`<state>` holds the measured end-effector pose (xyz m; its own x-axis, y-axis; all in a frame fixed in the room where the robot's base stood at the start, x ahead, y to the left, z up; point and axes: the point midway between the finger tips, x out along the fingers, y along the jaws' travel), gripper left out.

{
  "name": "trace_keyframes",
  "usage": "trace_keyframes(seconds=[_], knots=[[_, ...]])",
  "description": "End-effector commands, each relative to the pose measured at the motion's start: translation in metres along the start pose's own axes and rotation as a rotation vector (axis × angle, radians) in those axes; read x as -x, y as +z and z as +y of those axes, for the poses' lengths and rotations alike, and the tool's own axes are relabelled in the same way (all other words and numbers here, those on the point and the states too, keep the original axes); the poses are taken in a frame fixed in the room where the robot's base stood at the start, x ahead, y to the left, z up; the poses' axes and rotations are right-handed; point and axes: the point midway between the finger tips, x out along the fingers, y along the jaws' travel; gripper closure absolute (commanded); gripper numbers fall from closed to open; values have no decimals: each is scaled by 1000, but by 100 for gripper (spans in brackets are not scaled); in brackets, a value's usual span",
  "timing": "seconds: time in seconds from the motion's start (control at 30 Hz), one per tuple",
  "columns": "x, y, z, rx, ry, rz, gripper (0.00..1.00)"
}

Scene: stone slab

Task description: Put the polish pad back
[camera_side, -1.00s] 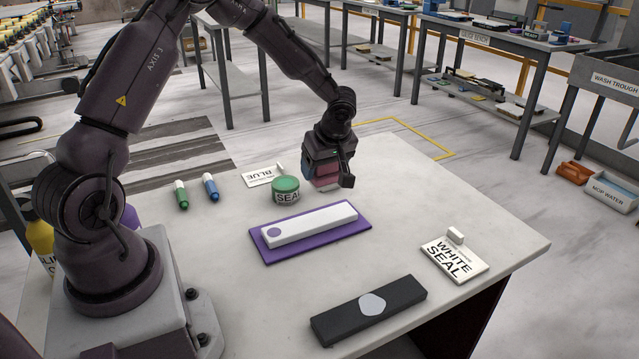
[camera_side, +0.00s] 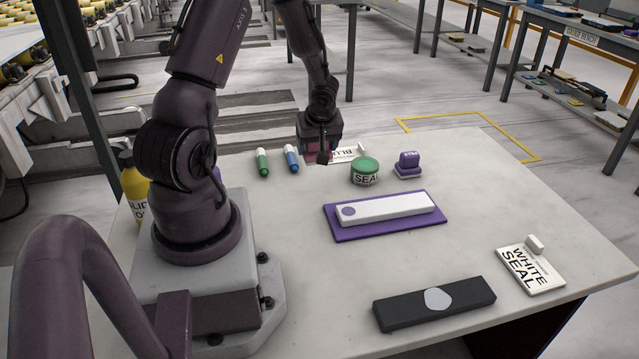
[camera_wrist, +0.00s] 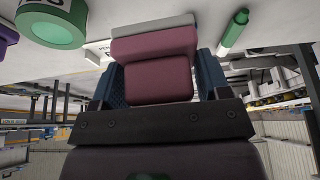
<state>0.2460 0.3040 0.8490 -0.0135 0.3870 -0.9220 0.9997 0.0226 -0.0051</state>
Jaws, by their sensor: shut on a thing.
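My gripper (camera_side: 322,158) is shut on a maroon pad block (camera_side: 311,152) with a pale grey layer on its far face. The wrist view shows the maroon block (camera_wrist: 155,75) between my blue-sided fingers (camera_wrist: 160,88). A purple pad block (camera_side: 408,160) with a light base stands at the back right of the green SEAL tin (camera_side: 364,171). Whether the held block touches anything is unclear.
A white bar (camera_side: 390,208) lies on a purple mat (camera_side: 350,232). A WHITE SEAL card (camera_side: 530,268) and a black bar (camera_side: 400,314) lie in front. Bare slab lies between them.

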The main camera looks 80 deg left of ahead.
Motion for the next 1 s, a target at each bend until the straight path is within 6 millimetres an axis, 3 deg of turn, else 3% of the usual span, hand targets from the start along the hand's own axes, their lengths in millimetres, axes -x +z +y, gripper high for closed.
trace_keyframes(seconds=[0.2, 0.6, 1.0], knots=[[-31, 16, 4, -22, 6, -2, 56], [-68, 31, 4, -19, 6, -2, 56], [-72, 33, 5, -20, 8, 0, 56]])
